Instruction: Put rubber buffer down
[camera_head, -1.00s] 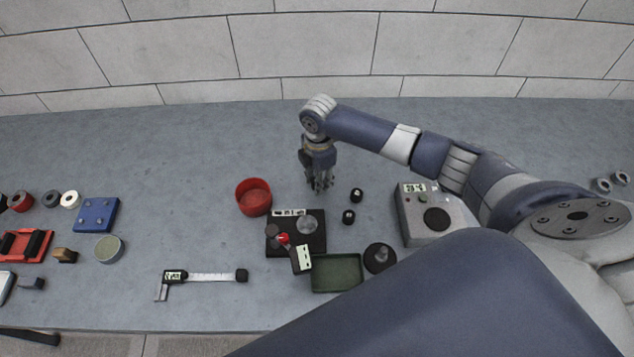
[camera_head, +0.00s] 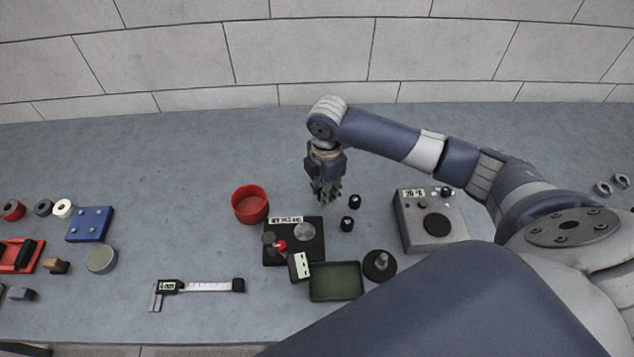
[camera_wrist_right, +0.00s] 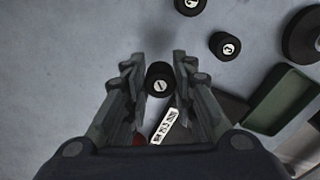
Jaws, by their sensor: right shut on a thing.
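My right gripper (camera_head: 327,194) reaches in from the right and points down over the table, left of two small black rubber buffers. In the right wrist view its fingers (camera_wrist_right: 160,77) are shut on a black round rubber buffer (camera_wrist_right: 160,84) with a pale mark on its top. In the head view the held buffer is hidden by the fingers. The two other rubber buffers stand apart on the table, one farther back (camera_head: 354,202) and one nearer (camera_head: 347,224). They also show at the top of the right wrist view. My left gripper is not in view.
A red bowl (camera_head: 250,204) stands left of the gripper. A black device (camera_head: 312,252), a green tray (camera_head: 336,284), a dark round base (camera_head: 380,266) and a grey box (camera_head: 430,238) stand nearer. A caliper (camera_head: 200,287) lies front left. The back table is clear.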

